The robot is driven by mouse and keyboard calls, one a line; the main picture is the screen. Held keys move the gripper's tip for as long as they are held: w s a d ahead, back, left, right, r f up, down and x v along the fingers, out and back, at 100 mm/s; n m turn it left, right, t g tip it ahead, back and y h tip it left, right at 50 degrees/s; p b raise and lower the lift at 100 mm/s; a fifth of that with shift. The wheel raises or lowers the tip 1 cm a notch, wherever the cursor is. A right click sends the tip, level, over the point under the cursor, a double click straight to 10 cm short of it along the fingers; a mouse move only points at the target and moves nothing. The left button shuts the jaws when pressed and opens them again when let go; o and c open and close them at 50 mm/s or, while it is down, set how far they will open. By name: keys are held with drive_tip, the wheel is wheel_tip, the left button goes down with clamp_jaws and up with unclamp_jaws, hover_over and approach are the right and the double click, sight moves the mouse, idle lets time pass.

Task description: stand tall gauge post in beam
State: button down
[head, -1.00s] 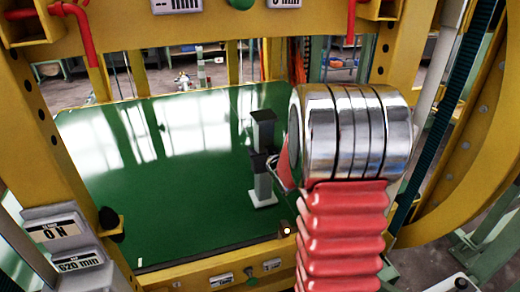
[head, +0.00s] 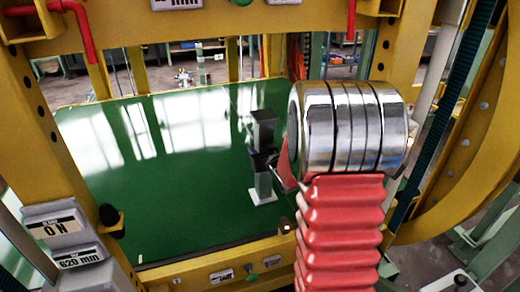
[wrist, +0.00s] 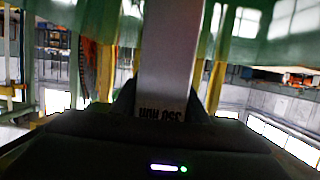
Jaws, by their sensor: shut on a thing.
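The tall gauge post (head: 263,181) is a pale grey, upright square post with a wider foot and a dark upper part, in front of the green panel (head: 170,190) in the head view. My gripper (head: 262,161) is shut around its middle, partly hidden behind my arm. In the wrist view the post (wrist: 166,60) stands between the dark jaws (wrist: 165,105), with "350 mm" printed upside down on it. Whether the foot touches the green panel cannot be told. The yellow beam frame (head: 55,120) surrounds the panel.
Red pipes (head: 80,30) hang at the top left. A large yellow ring (head: 480,150) curves along the right. The green panel's left part is clear.

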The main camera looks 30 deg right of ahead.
drive_tip(key=c, duration=1)
unclamp_jaws()
drive_tip(key=shift+f, duration=0.1)
drive_tip(key=shift+s+a, duration=0.1)
drive_tip(key=shift+s, duration=0.05)
drive_tip(key=v, duration=1.3)
drive_tip(key=shift+s+r, duration=0.2)
drive_tip(key=shift+s, duration=0.05)
drive_tip(key=shift+f, duration=0.1)
